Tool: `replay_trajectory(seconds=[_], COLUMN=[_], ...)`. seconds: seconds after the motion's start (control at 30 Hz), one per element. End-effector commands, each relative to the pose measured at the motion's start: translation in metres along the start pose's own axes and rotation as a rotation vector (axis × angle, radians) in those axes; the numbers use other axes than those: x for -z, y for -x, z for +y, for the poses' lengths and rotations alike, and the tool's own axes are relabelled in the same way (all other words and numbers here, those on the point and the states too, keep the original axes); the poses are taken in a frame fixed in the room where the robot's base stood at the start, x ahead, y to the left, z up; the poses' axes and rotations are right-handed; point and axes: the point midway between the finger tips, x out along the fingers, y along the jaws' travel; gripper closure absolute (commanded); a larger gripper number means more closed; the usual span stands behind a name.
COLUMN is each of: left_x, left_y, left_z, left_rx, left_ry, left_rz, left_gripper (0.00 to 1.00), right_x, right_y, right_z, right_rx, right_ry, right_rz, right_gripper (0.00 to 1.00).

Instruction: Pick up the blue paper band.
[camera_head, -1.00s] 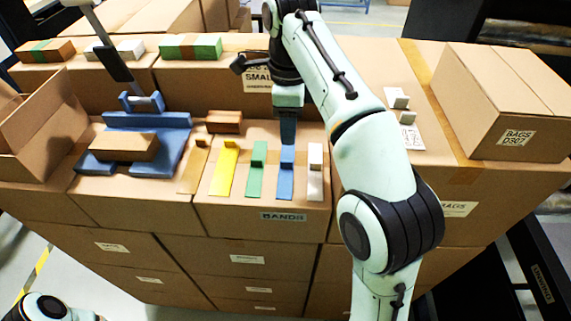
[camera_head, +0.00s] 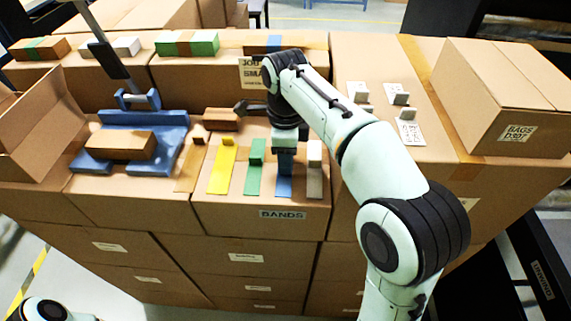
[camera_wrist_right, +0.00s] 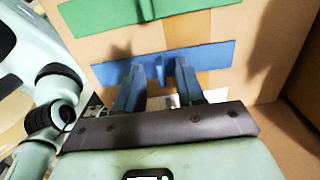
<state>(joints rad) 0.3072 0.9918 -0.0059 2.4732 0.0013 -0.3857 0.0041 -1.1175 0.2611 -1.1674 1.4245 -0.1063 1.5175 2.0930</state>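The blue paper band (camera_head: 284,186) lies flat on the BANDS carton, between the green band (camera_head: 255,170) and the white band (camera_head: 314,178). My right gripper (camera_head: 285,152) is just above its far part, pointing down, and hides some of it. In the right wrist view the blue band (camera_wrist_right: 215,57) runs across, with a small upright tab (camera_wrist_right: 160,68). There the right gripper (camera_wrist_right: 160,85) is open, with one blue finger on each side of the tab; I cannot tell whether they touch it. My left gripper is not in view; only part of my left arm shows at lower left.
The yellow band (camera_head: 222,168) and a brown band (camera_head: 190,170) lie further left. A brown block (camera_head: 221,119) sits behind them. A blue stand (camera_head: 170,120) holding a brown box (camera_head: 121,145) is at left. A large carton (camera_head: 505,95) stands at right.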

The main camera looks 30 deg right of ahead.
Motion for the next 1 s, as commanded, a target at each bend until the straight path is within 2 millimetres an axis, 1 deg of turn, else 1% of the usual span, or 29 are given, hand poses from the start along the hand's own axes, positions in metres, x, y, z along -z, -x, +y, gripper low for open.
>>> replay_trajectory(seconds=[0.1, 0.17, 0.2, 0.23, 0.53, 0.67, 0.77, 0.87, 0.97, 1.0], left_x=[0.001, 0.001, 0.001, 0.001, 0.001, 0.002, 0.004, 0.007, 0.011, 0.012], left_y=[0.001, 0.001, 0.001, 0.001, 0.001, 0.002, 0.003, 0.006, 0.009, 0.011], left_z=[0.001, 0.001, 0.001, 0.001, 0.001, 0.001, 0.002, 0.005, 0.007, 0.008], left_rx=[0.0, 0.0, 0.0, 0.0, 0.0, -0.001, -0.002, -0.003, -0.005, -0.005], left_ry=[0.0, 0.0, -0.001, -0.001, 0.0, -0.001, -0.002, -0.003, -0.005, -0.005], left_rz=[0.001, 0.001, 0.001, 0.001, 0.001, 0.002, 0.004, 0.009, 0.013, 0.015], left_gripper=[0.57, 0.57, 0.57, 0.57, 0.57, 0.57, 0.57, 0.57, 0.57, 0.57], right_x=[0.0, 0.0, 0.0, 0.0, 0.0, 0.0, -0.001, -0.001, -0.001, -0.001], right_y=[0.001, 0.001, 0.001, 0.001, 0.001, 0.005, 0.013, 0.028, 0.048, 0.058], right_z=[0.0, 0.0, 0.0, 0.0, 0.0, -0.001, -0.001, -0.002, -0.002, -0.002], right_rx=[0.001, 0.001, 0.001, 0.001, 0.001, 0.002, 0.003, 0.005, 0.007, 0.008], right_ry=[0.0, 0.0, 0.0, 0.0, 0.0, 0.0, -0.001, -0.001, -0.002, -0.002], right_rz=[0.0, 0.0, 0.0, 0.0, 0.0, -0.001, -0.002, -0.003, -0.003, -0.003], right_gripper=[0.62, 0.81, 0.94, 1.0, 1.0, 1.0, 1.0, 1.0, 1.0, 1.0])
